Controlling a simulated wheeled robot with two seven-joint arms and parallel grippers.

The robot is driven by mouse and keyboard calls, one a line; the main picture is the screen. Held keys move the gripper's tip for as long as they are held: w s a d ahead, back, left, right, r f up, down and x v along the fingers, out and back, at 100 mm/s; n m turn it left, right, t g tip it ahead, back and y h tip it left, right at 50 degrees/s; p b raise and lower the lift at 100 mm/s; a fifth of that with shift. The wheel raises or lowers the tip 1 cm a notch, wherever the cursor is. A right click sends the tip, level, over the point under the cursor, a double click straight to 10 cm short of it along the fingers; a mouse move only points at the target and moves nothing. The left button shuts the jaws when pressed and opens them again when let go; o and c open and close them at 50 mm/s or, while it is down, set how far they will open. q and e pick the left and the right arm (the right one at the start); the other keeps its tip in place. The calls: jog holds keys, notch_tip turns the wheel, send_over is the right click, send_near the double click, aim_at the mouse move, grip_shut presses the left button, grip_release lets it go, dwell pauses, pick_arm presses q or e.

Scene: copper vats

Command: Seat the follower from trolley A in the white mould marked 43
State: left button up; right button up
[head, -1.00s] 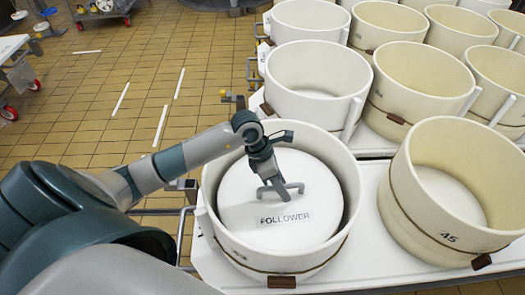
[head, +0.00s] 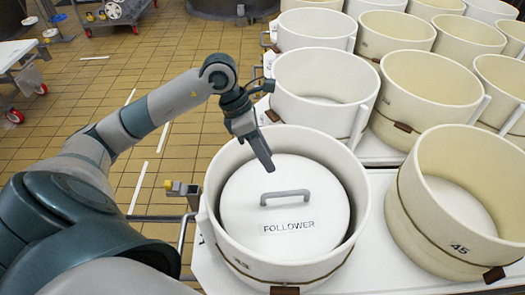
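The follower (head: 285,222) is a white disc with a grey bar handle (head: 285,198) and the word FOLLOWER on it. It lies inside the front white mould (head: 359,215), below the rim, and looks level. The number on this mould's front is small and hard to read. My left gripper (head: 268,164) is above the follower, up and to the left of the handle and apart from it. It holds nothing; its fingers are seen edge-on, so their gap does not show. My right gripper is not in view.
A cream mould marked 45 (head: 459,205) stands to the right. Several more moulds stand in rows behind on the white table (head: 375,240). A trolley (head: 110,14) stands at the far left. The tiled floor (head: 120,95) on the left is mostly clear.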

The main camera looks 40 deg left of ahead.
pick_arm(q)
jog(key=shift+v, duration=0.95)
jog(key=shift+r, duration=0.15)
